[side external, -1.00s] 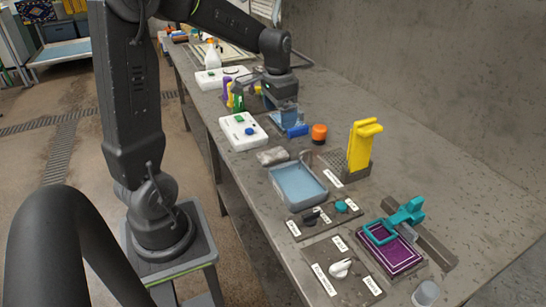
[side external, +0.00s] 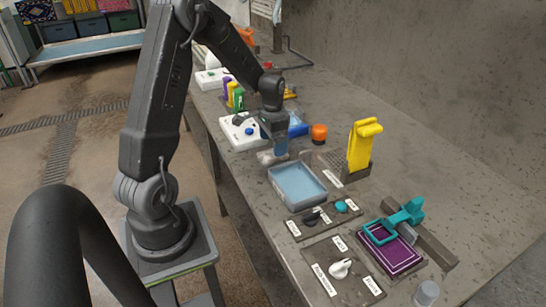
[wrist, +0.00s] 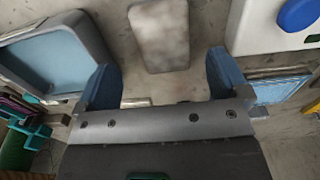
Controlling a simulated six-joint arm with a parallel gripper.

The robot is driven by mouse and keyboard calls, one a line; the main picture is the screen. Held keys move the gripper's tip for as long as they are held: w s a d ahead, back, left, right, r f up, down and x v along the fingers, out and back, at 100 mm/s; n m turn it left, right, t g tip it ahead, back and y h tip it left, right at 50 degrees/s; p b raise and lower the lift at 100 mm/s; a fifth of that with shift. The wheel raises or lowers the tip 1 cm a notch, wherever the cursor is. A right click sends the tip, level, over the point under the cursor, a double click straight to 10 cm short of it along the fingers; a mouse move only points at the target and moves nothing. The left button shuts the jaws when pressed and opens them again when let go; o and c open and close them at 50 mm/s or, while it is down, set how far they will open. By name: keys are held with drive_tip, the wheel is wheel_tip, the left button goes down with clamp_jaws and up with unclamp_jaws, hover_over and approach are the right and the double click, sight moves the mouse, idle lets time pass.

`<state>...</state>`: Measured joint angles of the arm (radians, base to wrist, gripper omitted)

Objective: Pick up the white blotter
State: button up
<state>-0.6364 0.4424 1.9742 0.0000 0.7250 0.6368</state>
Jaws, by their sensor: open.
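The white blotter (wrist: 159,36) is a pale, smudged, rounded block lying on the bench. In the wrist view it lies ahead of the gap between my fingertips, apart from both fingers. In the side view the blotter (side external: 266,157) shows just left of and below my fingers, partly hidden by them. My gripper (side external: 280,148) is over the bench close to the blotter, pointing down. In the wrist view my gripper (wrist: 163,76) has its two blue fingers spread wide, with nothing between them.
A blue tray (side external: 298,186) stands close to the blotter on one side. A white panel (side external: 236,138) with a blue knob is on the other. An orange-capped pot (side external: 319,132) and a yellow scrubber (side external: 362,145) stand behind. A purple rug (side external: 393,254) lies at the front right.

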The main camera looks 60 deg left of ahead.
drive_tip(key=f, duration=0.4)
drive_tip(key=shift+w+a+f, duration=0.15)
drive_tip(key=shift+a+f, duration=0.05)
drive_tip(key=shift+f, duration=0.1)
drive_tip(key=c, duration=1)
drive_tip(key=shift+r, duration=0.1)
drive_tip(key=shift+r, duration=0.5)
wheel_tip(320, 180, up, 3)
drive_tip(key=shift+f, duration=0.1)
drive_tip(key=s+a+r, duration=0.5)
drive_tip(key=s+r, duration=0.2)
drive_tip(key=s, duration=0.3)
drive_tip(key=shift+a, duration=0.35)
